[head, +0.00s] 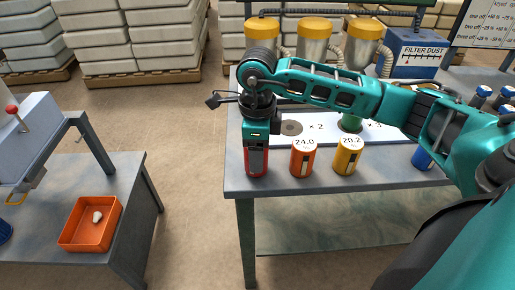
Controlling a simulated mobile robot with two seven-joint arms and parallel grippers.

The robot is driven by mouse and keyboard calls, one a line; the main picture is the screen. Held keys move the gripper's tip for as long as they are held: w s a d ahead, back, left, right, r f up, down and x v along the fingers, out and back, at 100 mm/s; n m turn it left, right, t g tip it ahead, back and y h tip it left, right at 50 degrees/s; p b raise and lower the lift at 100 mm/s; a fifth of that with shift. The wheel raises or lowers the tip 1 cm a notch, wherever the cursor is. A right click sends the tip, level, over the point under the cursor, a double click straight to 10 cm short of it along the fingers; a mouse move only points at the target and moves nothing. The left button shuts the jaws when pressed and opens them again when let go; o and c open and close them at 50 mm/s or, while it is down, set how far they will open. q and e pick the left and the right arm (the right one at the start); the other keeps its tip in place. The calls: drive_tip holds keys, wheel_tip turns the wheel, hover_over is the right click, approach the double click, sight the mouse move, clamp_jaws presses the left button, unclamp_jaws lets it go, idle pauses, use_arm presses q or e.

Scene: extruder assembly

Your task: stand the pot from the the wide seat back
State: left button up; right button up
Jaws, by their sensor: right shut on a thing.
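My right gripper (256,150) reaches in from the right and points down at the left front corner of the work table. It is shut on a red pot (264,161), which is upright at the table's front edge; I cannot tell whether its base touches the table. The white board (380,131) behind has a round brown-grey seat (291,128) marked "x 2", with nothing on it. A green pot (351,123) stands on the board further right. My left gripper is not in view.
An orange pot (302,162) reading 24.0 and a yellow pot (347,159) reading 20.2 stand close right of the red one. A blue pot (422,158) is partly behind my arm. Yellow-lidded hoppers (313,40) line the back. An orange tray (83,240) sits on the left table.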

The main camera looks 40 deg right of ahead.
drive_tip(key=shift+f+b, duration=0.45)
drive_tip(key=o, duration=1.2)
